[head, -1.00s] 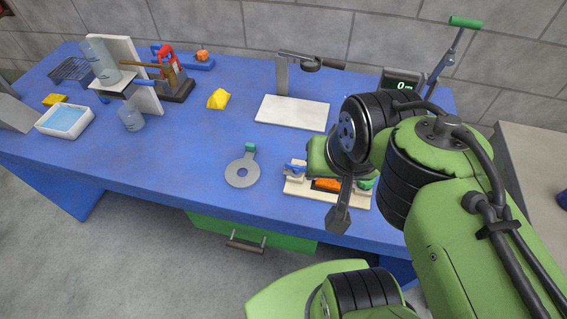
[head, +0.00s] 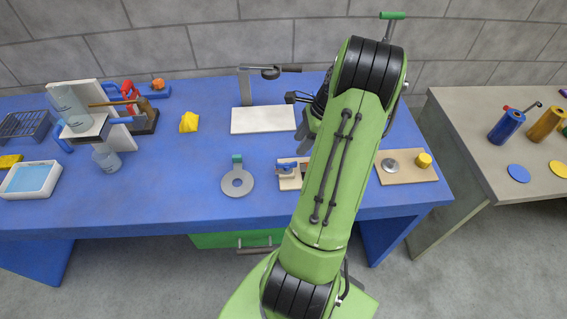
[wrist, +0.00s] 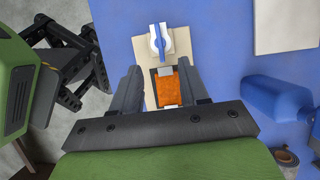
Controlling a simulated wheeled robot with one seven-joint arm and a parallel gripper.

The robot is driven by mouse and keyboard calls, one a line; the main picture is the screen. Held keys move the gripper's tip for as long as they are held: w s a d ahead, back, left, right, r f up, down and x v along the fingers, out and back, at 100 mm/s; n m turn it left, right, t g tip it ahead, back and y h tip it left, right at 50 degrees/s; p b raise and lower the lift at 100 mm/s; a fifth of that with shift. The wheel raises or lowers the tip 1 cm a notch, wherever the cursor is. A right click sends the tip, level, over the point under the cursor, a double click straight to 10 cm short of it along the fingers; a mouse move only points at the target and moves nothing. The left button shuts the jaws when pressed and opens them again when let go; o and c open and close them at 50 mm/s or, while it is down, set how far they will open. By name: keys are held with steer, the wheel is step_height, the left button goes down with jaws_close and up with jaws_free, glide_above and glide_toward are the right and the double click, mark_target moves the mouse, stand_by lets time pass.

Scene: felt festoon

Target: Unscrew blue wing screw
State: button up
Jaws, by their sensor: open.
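The blue wing screw (wrist: 162,44) shows in the wrist view, its wing standing on a pale round base at the far end of a beige board (wrist: 146,52). It also shows in the head view (head: 286,167), left of my arm. An orange block (wrist: 168,91) sits on the same board, nearer my gripper. My gripper (wrist: 160,67) is open and empty. Its fingers lie to either side of the board in the wrist view, with the screw beyond their tips; the height gap is unclear.
A grey ring with a green tab (head: 237,181) lies left of the board. A white plate (head: 263,119) lies behind. A wooden board (head: 407,174) with a grey disc and yellow knob is right of my arm. The blue bench (head: 190,190) is clear between the ring and the yellow piece (head: 189,122).

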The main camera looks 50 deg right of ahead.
mark_target(287, 163)
steer(key=b+x, duration=0.1)
steer(key=x, duration=0.9)
jaws_close()
